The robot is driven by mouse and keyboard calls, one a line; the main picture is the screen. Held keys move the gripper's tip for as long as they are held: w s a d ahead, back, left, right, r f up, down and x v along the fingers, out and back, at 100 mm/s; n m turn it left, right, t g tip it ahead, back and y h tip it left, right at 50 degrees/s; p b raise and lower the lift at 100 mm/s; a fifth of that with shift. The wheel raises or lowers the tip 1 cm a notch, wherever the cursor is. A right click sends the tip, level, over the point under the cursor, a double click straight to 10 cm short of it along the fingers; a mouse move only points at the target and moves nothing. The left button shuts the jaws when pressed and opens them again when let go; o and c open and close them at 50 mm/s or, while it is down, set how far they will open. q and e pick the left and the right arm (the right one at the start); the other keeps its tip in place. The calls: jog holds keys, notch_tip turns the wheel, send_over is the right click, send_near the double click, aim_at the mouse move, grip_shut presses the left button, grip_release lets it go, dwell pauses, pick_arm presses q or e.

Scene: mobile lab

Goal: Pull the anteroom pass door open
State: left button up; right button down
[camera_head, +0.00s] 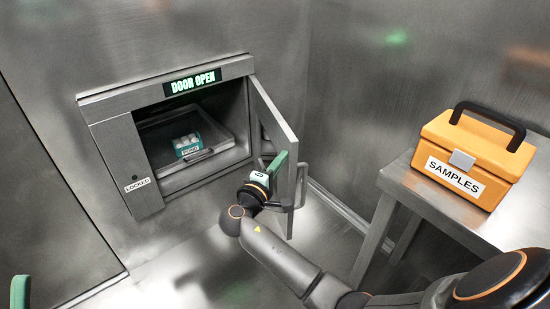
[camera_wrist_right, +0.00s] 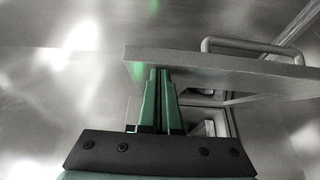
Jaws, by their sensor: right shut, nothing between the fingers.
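The anteroom pass door (camera_head: 270,112) is a grey metal panel hinged on the right side of the wall hatch. It stands swung out from the opening, under a lit "DOOR OPEN" sign (camera_head: 193,82). Its bar handle (camera_head: 302,185) is on the far face and also shows in the right wrist view (camera_wrist_right: 250,46). My right gripper (camera_head: 277,163) is shut and empty at the door's inner side, away from the handle. In the right wrist view its green fingertips (camera_wrist_right: 159,72) are up against or very close to the door (camera_wrist_right: 215,76). Only a green tip of my left gripper (camera_head: 20,290) shows.
Inside the hatch is a tray (camera_head: 203,153) with a small green box (camera_head: 187,146) of pale items. A panel labelled "LOCKED" (camera_head: 138,184) is left of the opening. An orange "SAMPLES" case (camera_head: 480,150) stands on a metal table (camera_head: 400,182) at right.

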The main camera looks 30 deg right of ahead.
pick_arm(q)
notch_tip(320, 180, up, 3)
jog(key=shift+s+a+f+m+p, duration=0.15)
jog(key=shift+m+p, duration=0.25)
jog(key=shift+p, duration=0.5)
pick_arm(e)
jog(key=s+d+n+t+y, duration=0.3)
jog(key=d+t, duration=0.1)
jog(key=d, duration=1.6)
jog(key=shift+d+r+n+t+y, duration=0.15)
jog(key=shift+d+n+t+y, duration=0.15)
jog(key=shift+d+n+y, duration=0.1)
jog(key=shift+s+a, duration=0.1)
jog(key=shift+a, duration=0.05)
